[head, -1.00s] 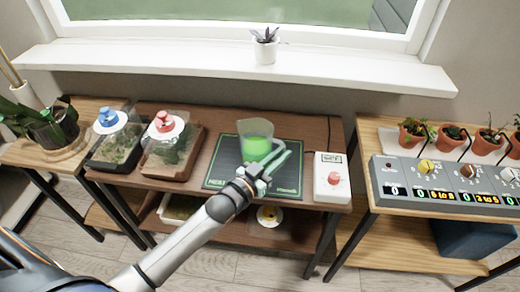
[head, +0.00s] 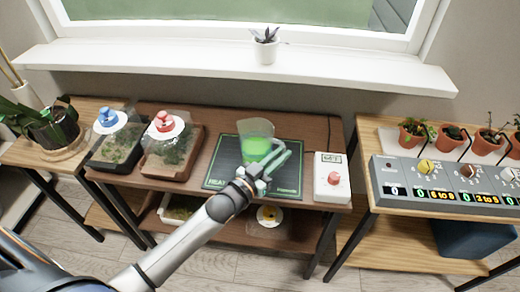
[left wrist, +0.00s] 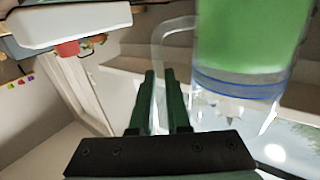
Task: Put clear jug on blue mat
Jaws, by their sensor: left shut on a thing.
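The clear jug (head: 257,146) holds bright green liquid and is over the dark heat mat with a green outline (head: 222,172) on the middle table. Whether it rests on the mat or hangs just above it, I cannot tell. My left gripper (head: 272,168) reaches in from the front and is shut on the jug's handle. In the left wrist view, the handle (left wrist: 161,48) runs down to the fingers (left wrist: 159,75), with the jug's body (left wrist: 245,45) to the right. I see no blue mat. My right gripper is out of view.
Left of the mat stand two clear-lidded trays, one with a blue knob (head: 108,117), one with a red knob (head: 165,121). A white control box (head: 331,190) stands close at its right. The right table holds a grey dial panel (head: 440,190) and potted plants (head: 412,132).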

